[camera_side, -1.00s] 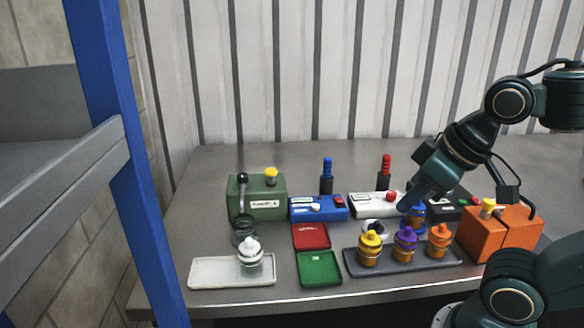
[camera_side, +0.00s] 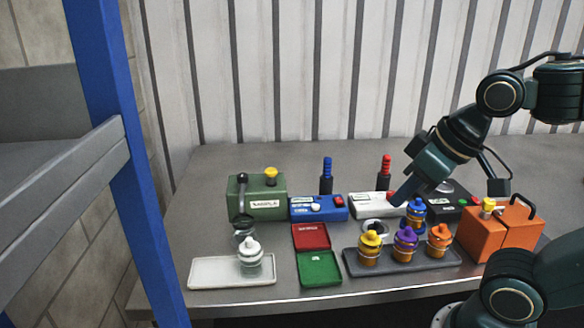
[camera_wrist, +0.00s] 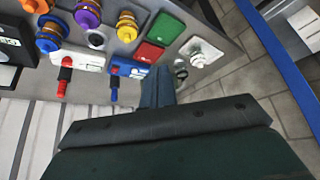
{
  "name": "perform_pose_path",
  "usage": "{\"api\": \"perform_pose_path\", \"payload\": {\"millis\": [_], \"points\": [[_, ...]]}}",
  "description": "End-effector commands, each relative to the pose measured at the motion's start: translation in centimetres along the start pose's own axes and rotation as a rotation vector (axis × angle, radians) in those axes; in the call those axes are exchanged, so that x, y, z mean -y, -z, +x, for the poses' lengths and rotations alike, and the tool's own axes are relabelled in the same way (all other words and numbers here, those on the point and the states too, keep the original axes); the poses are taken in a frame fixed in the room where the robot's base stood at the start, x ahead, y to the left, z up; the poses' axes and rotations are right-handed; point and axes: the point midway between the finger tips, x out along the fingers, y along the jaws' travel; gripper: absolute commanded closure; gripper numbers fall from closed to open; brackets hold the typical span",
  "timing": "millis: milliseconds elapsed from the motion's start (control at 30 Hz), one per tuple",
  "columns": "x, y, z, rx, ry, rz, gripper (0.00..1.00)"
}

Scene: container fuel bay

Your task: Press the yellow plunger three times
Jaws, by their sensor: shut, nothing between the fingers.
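A yellow plunger (camera_side: 271,173) stands up on top of the green box marked "SAMPLE" (camera_side: 257,205), at the back left in the side view. My gripper (camera_side: 394,201) points down and to the left beside the white box with a red button (camera_side: 373,204), well to the right of the plunger. Its fingers are shut and empty; they show at the middle of the wrist view (camera_wrist: 157,84). I cannot make out the plunger in the wrist view.
A blue box (camera_side: 318,208) stands between the green box and the white one. Jars with coloured caps stand on a dark tray (camera_side: 355,268) in front. An orange can (camera_side: 482,240) is at the right. A white-capped jar (camera_side: 250,255) stands on a white tray (camera_side: 205,273).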

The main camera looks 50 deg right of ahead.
Motion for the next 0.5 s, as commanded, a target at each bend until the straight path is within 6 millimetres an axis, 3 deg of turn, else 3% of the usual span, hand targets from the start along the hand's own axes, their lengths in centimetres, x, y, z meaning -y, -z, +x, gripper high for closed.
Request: {"api": "perform_pose_path", "payload": {"millis": [500], "points": [[0.1,9.9,1.3,-0.052,0.054,0.103,1.00]]}}
